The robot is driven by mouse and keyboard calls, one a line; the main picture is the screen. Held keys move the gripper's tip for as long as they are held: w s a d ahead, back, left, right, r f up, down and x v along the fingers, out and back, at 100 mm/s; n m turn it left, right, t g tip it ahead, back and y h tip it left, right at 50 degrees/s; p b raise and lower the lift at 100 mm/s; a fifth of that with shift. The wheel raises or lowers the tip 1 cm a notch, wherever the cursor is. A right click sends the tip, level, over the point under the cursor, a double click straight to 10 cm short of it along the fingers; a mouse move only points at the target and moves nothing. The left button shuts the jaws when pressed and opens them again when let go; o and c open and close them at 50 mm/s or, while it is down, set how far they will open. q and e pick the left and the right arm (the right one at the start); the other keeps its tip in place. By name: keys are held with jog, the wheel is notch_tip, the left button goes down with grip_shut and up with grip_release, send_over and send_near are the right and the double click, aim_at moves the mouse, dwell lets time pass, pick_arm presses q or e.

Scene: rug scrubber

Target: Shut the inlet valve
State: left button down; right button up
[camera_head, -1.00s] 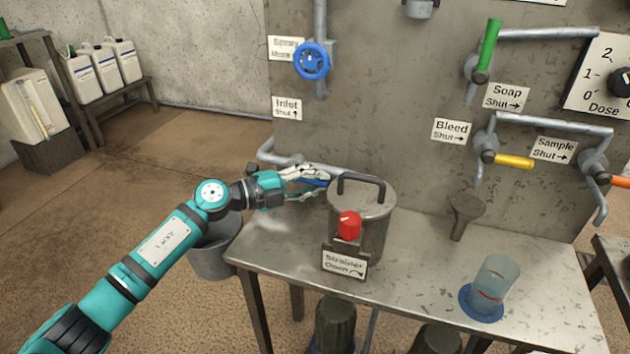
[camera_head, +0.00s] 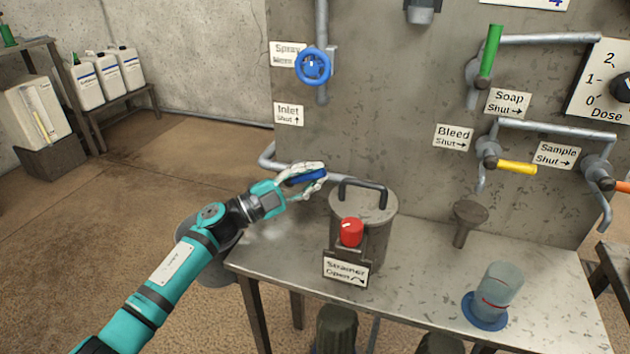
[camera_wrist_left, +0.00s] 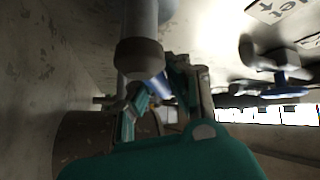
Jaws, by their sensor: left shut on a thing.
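The inlet valve is on the pipe low on the panel's left side, below the "Inlet Shut ↑" sign (camera_head: 289,114). Its blue lever handle (camera_head: 306,175) lies between the fingers of my left gripper (camera_head: 318,175), which is shut on it. The lever looks close to level, tilted slightly up to the right. The valve body is mostly hidden behind the gripper. In the left wrist view a blurred bit of the blue handle (camera_wrist_left: 158,88) shows between the fingers, beside a grey pipe. My right gripper is not in view.
A strainer pot (camera_head: 380,215) with a lid handle and red knob (camera_head: 351,232) stands just right of my gripper on the metal table (camera_head: 420,270). A blue handwheel (camera_head: 313,67) is above. Soap (camera_head: 490,50), bleed (camera_head: 517,167) and sample valves are further right.

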pick_arm(q)
jog(key=shift+w+a+r+n+t, duration=0.1)
jog(key=shift+a+r+n+t, duration=0.2)
jog(key=shift+r+n, duration=0.15)
jog(key=c, duration=1.3)
grip_release()
jog(key=shift+a, duration=0.1)
jog(key=shift+o, duration=0.2)
jog(key=shift+f, duration=0.15)
jog(key=shift+s+a+f, duration=0.15)
jog(key=shift+s+a, duration=0.05)
jog(key=v, duration=1.1)
jog(key=shift+a+f, duration=0.1)
jog(key=shift+a, duration=0.05)
